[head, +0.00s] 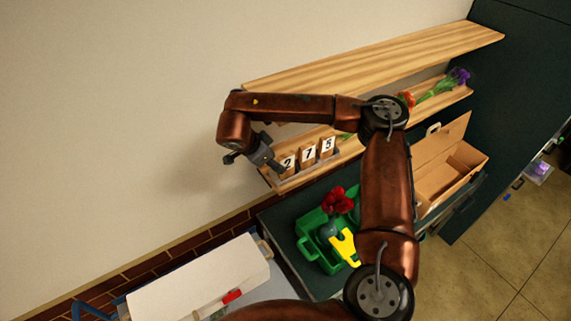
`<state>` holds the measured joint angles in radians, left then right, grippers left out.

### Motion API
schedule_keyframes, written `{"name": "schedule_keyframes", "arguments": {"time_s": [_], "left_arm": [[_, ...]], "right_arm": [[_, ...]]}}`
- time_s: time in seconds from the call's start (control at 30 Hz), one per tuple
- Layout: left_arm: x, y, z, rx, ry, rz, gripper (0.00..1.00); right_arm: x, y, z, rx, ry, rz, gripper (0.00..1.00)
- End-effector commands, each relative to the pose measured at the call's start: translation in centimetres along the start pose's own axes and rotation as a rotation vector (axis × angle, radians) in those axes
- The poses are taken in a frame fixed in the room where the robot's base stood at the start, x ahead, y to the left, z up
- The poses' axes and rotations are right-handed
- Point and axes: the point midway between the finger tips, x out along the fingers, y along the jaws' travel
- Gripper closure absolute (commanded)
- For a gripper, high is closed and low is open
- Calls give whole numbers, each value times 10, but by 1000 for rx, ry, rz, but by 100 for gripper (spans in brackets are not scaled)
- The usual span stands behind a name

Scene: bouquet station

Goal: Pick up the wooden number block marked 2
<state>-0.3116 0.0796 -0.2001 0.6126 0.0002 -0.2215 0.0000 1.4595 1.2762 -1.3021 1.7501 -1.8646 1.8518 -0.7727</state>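The wooden number block marked 2 (288,163) stands upright at the left end of a row of blocks on the lower shelf at the wall. The block marked 7 (308,153) and the block marked 5 (327,146) stand to its right. My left gripper (273,162) is just left of the block marked 2, very close to it and overlapping its left side in the picture. I cannot tell whether they touch, and the small, dark fingers do not show clearly whether they are open. My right gripper is not in view.
A long wooden shelf (370,59) is above the blocks. Below are a green caddy (317,258) with red flowers (338,200) and a yellow-handled tool (345,247). An open cardboard box (440,181) is at right, a white box (198,277) at lower left.

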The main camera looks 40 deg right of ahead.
Motion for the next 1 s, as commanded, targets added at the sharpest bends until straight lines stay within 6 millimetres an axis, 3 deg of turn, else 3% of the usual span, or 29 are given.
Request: {"name": "schedule_keyframes", "arguments": {"time_s": [0.13,0.27,0.7,1.0], "left_arm": [[-8,-2,-23,5,28,-2,60],[-16,-3,-34,7,42,-3,60],[-24,-2,-13,2,13,-1,60],[-24,-2,-14,3,15,-1,60]], "right_arm": [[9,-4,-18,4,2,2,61],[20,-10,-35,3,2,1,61],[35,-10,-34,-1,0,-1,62],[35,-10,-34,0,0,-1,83]]}}
